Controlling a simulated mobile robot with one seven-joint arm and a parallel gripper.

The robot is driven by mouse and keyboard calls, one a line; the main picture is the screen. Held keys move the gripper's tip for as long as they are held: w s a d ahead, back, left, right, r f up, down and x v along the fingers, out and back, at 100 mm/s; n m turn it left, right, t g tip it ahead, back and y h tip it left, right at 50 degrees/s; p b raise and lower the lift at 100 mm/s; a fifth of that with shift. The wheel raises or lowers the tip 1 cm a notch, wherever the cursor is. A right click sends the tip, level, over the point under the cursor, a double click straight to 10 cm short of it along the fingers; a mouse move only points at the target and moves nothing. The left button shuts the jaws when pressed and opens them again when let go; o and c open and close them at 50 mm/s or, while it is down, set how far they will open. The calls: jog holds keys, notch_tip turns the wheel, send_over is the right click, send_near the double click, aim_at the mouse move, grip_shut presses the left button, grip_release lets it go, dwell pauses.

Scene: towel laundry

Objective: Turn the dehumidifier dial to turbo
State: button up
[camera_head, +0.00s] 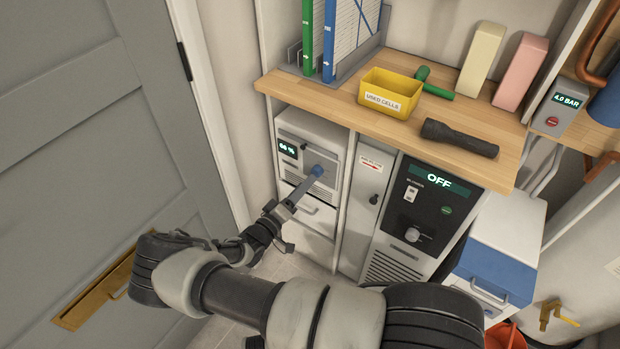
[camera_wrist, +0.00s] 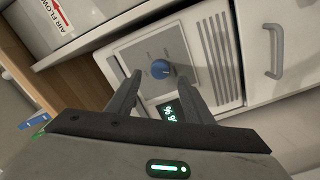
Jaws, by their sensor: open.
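The dehumidifier (camera_head: 322,139) is a white box with a grey front panel, vents and a small lit percent display (camera_head: 288,148), under the wooden counter. Its blue round dial (camera_head: 317,170) is on the front panel and also shows in the wrist view (camera_wrist: 160,69). The small marks around the dial are too small to read. My gripper (camera_wrist: 161,77) is open and empty. Its two fingers reach toward the panel, with the dial appearing between and just beyond the fingertips. I cannot tell whether they touch it. In the head view the gripper partly covers the panel below the dial.
A dark control panel (camera_head: 430,205) reading OFF stands to the right, past a narrow white cabinet door. The counter (camera_head: 340,108) above holds a yellow bin (camera_head: 390,92) and a black flashlight (camera_head: 460,138). A grey door (camera_head: 90,140) is at left. A drawer lies below the dehumidifier.

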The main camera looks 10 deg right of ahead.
jog(key=v, duration=1.2)
jog(key=shift+s+a+p, duration=0.25)
jog(key=shift+s+p, duration=0.05)
jog(key=s+d+r+m+g+y, duration=0.2)
jog(key=d+r+g, duration=0.15)
jog(key=r, duration=0.45)
jog(key=s+d+r+m+g+y, duration=0.2)
jog(key=r+g, duration=0.3)
jog(key=r, duration=0.3)
jog(key=s+d+r+m+g+y, duration=0.1)
jog(key=s+d+r+g+y, duration=0.15)
jog(key=r+g, duration=0.35)
jog(key=s+d+r+n+t+y, duration=0.1)
jog(key=s+d+r+t+y, duration=0.2)
jog(key=s+r, duration=0.5)
jog(key=s+d+r+n+t+y, duration=0.1)
jog(key=s+d+r+t+y, duration=0.25)
jog(key=r, duration=0.85)
notch_tip(320, 180, up, 19)
jog(key=s+a+p, duration=0.1)
jog(key=p, duration=1.7)
jog(key=shift+s+a+f+t, duration=0.25)
jog(key=shift+s+a+t, duration=0.05)
jog(key=shift+a+t, duration=0.1)
